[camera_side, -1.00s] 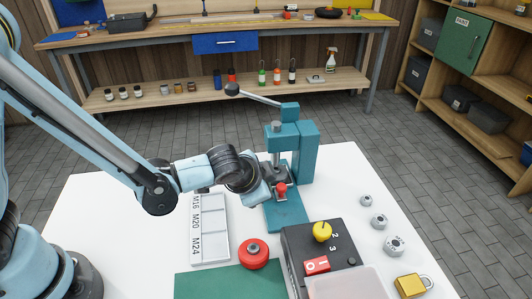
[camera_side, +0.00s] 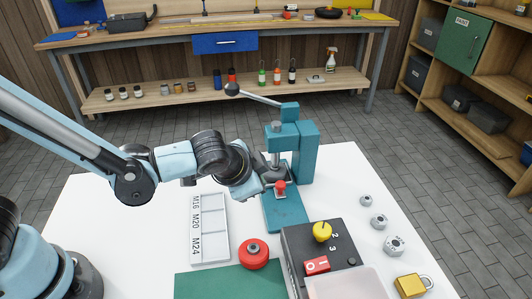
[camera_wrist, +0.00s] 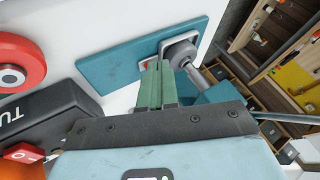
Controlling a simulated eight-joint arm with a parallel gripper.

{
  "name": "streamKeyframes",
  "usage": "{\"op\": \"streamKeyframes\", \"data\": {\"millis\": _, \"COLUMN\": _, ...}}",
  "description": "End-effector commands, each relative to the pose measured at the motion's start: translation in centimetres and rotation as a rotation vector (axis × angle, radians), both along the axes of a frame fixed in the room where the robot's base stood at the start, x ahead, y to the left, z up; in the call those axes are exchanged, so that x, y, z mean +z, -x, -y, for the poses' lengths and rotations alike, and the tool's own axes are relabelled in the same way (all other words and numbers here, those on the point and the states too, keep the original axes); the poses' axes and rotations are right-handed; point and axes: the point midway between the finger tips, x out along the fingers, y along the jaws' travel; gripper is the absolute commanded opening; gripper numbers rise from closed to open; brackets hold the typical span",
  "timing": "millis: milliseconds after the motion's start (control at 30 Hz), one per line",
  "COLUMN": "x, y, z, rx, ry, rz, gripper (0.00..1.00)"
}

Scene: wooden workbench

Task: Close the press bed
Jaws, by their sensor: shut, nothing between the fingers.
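The teal press (camera_side: 303,150) stands on the white table, its lever (camera_side: 260,97) raised to the upper left. Its flat teal base (camera_side: 287,212) reaches toward the camera. A red knob (camera_side: 281,187) sits at the bed beneath the ram, in front of the column. My gripper (camera_side: 268,184) is at the left of the knob, low by the bed. In the wrist view my green fingers (camera_wrist: 158,66) are together and empty, close to the grey ram foot (camera_wrist: 181,51). A bit of red (camera_wrist: 147,63) shows behind the fingertips; whether they touch it I cannot tell.
A black control box (camera_side: 318,245) with a yellow knob and red switch stands in front of the press.

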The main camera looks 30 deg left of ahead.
Motion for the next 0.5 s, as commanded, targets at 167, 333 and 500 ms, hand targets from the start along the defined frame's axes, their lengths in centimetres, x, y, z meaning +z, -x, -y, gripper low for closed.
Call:
{"op": "streamKeyframes", "data": {"millis": 167, "x": 1.8, "y": 1.4, "z": 0.2, "rx": -0.002, "ry": -0.001, "rz": 0.001, "gripper": 0.0}}
{"op": "streamKeyframes", "data": {"millis": 333, "x": 3.2, "y": 2.4, "z": 0.3, "rx": -0.001, "ry": 0.0, "rz": 0.001, "gripper": 0.0}}
{"op": "streamKeyframes", "data": {"millis": 500, "x": 4.0, "y": 3.0, "z": 0.3, "rx": 0.0, "ry": 0.0, "rz": 0.0, "gripper": 0.0}}
